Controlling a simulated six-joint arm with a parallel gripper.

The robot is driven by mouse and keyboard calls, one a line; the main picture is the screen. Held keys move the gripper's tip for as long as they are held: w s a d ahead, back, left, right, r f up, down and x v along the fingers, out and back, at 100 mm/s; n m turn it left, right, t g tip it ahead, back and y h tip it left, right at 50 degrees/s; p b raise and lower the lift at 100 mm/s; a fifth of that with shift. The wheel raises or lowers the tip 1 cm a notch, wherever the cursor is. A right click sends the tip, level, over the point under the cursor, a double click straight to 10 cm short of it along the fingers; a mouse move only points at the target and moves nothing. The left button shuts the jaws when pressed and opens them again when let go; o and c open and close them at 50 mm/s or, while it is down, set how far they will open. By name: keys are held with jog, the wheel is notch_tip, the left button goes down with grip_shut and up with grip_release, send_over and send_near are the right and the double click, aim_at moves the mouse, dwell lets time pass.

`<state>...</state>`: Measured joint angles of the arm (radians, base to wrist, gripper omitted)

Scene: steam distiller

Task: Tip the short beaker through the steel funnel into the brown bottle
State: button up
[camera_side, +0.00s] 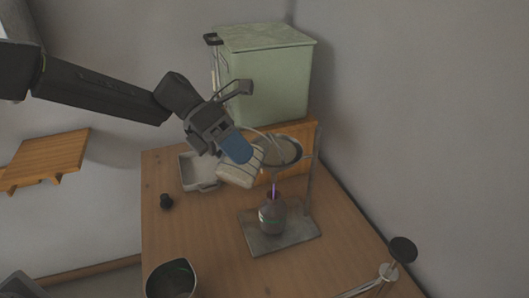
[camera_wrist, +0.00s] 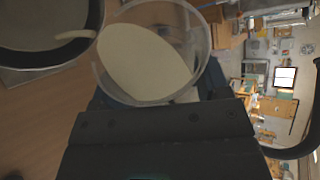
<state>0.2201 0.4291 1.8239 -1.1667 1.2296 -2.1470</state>
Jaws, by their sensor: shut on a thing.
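The short beaker (camera_side: 241,172) is clear and holds pale contents. My gripper (camera_side: 238,150) is shut on it and holds it above the table, tilted to the right toward the steel funnel (camera_side: 281,151). In the wrist view the beaker (camera_wrist: 150,50) shows its slanted pale contents, and the funnel (camera_wrist: 45,45) is at the upper left. A pale strip (camera_wrist: 76,35) lies over the funnel's rim; I cannot tell whether it is liquid. The brown bottle (camera_side: 271,216) stands upright below the funnel. A thin purple streak (camera_side: 274,188) shows between funnel and bottle mouth.
The bottle stands on the grey plate (camera_side: 285,239) of a stand whose rod (camera_side: 313,168) rises at right. A white tray (camera_side: 198,172) lies behind the beaker. A green box (camera_side: 267,75) stands at the back. A black stopper (camera_side: 166,201) and dark pot (camera_side: 171,279) are at left.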

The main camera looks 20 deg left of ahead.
aim_at(261, 155)
jog(key=shift+w+r+n+g+p, duration=0.2)
jog(key=shift+r+n+g+p, duration=0.3)
jog(key=shift+r+n+g, duration=0.1)
dwell(2.1)
jog(key=shift+w+r+n+g+p, duration=0.2)
jog(key=shift+w+n+g+p, duration=0.1)
jog(key=shift+w, duration=0.2)
jog(key=shift+w+r+n+g+p, duration=0.2)
jog(key=shift+w+g, duration=0.1)
jog(key=shift+w, duration=0.2)
dwell(0.9)
jog(key=shift+w+r+n+g+h, duration=0.3)
jog(key=shift+n+g+h, duration=0.1)
jog(key=shift+n+g, duration=0.1)
dwell(1.0)
jog(key=shift+s, duration=0.1)
